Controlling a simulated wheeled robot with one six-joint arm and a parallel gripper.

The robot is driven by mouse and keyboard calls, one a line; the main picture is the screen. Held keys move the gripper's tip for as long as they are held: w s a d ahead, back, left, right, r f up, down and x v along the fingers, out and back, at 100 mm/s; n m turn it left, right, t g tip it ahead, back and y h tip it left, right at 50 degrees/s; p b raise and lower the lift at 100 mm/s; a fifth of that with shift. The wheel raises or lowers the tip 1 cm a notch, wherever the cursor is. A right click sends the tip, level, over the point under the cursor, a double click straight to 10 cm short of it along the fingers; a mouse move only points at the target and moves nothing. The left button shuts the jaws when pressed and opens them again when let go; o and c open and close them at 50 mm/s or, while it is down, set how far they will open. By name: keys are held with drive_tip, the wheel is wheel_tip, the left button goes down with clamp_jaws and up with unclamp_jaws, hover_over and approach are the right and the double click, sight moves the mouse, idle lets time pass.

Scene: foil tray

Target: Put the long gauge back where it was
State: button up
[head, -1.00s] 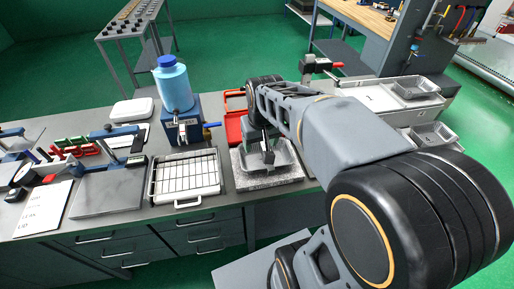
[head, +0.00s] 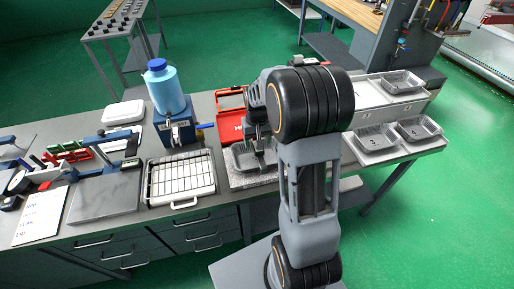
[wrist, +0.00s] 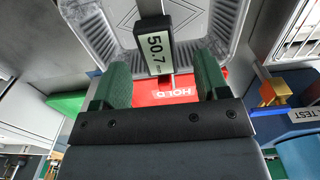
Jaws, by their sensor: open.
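A gauge with a dark display box (wrist: 157,48) reading 50.7 and a pale beam shows in the wrist view. It stands upright in the picture, between and just beyond the green fingertips of my gripper (wrist: 163,78). The fingers are apart, with a gap on both sides of the gauge. Behind it is a foil tray (wrist: 95,22), which also shows in the head view (head: 241,158), on a speckled stone block (head: 240,182). Whether the gauge touches the tray is not clear. In the head view my arm hides most of the gauge and gripper.
A red HOLD tray (head: 229,126) lies behind the stone block. A blue bottle (head: 166,90) and a wire rack (head: 181,176) stand to the left. Several foil trays (head: 418,128) sit at the right. A grey plate (head: 105,195) lies further left.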

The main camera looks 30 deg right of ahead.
drive_tip(key=shift+w+d+f+p, duration=0.1)
drive_tip(key=shift+f+p, duration=0.55)
drive_tip(key=shift+f, duration=2.1)
drive_tip(key=c, duration=1.2)
drive_tip(key=shift+o, duration=0.2)
drive_tip(key=shift+r, duration=0.15)
